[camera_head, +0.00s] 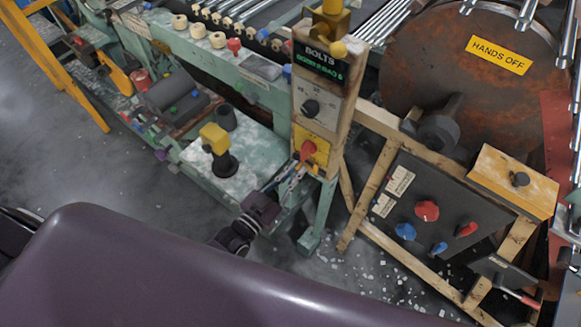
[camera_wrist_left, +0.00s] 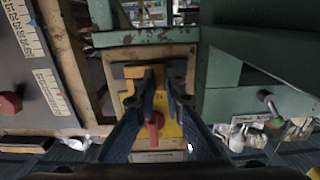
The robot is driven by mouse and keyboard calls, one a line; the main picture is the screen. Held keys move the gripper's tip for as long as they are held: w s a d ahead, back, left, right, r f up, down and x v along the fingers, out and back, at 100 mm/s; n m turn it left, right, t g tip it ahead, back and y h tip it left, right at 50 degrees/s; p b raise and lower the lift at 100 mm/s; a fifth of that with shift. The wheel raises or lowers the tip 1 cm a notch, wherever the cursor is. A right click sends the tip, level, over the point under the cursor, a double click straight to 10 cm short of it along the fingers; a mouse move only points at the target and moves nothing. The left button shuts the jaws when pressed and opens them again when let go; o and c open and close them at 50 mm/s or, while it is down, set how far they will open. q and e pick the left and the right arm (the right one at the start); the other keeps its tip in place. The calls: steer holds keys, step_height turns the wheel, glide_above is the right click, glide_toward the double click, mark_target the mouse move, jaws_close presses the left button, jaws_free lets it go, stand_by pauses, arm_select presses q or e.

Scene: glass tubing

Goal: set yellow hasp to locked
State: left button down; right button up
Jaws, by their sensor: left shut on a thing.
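The yellow hasp (camera_head: 318,153) is a yellow plate with a red handle (camera_head: 308,148), low on the upright control post. In the left wrist view the yellow plate (camera_wrist_left: 172,128) and red handle (camera_wrist_left: 154,127) appear between my fingers, with the post's dial panel below them. My left gripper (camera_head: 296,176) reaches up to the hasp from the lower left. In the wrist view its dark fingers (camera_wrist_left: 163,78) close in on the hasp. They hide the exact contact and part of the plate. My right gripper is not in view.
The post carries a black "BOLTS" display (camera_head: 323,63) and a dark dial (camera_head: 311,107) above the hasp. A dark panel (camera_head: 440,198) with red and blue knobs stands to the right. A yellow-topped button (camera_head: 214,138) stands on the green bench to the left.

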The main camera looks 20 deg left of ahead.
arm_select(q)
steer(key=c, duration=2)
jaws_free()
steer(key=shift+s+d, duration=0.15)
steer(key=shift+d, duration=0.15)
steer(key=shift+a, duration=0.1)
steer(key=v, duration=1.2)
